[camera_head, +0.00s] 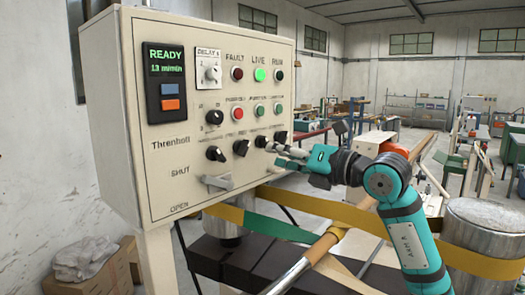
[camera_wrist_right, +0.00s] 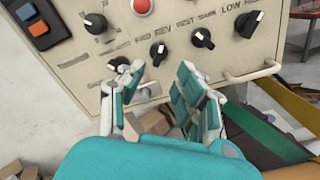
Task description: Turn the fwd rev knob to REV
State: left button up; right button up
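The fwd rev knob (camera_wrist_right: 160,53) is a small black knob under the FWD and REV lettering on the cream control panel (camera_head: 180,125). It looks to be the second knob from the left in the lower row in the head view (camera_head: 241,147). Which way its pointer faces is too small to tell. My right gripper (camera_wrist_right: 160,76) is open, its two fingers spread below and to either side of the knob, with nothing between them. In the head view the right gripper (camera_head: 287,157) is in front of the panel's lower right part. My left gripper is not in view.
Neighbouring black knobs sit on both sides, one left (camera_head: 215,153) and one right (camera_wrist_right: 203,38). A pale lever handle (camera_head: 218,182) sticks out below the row.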

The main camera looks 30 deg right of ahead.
jog(key=shift+v, duration=1.4)
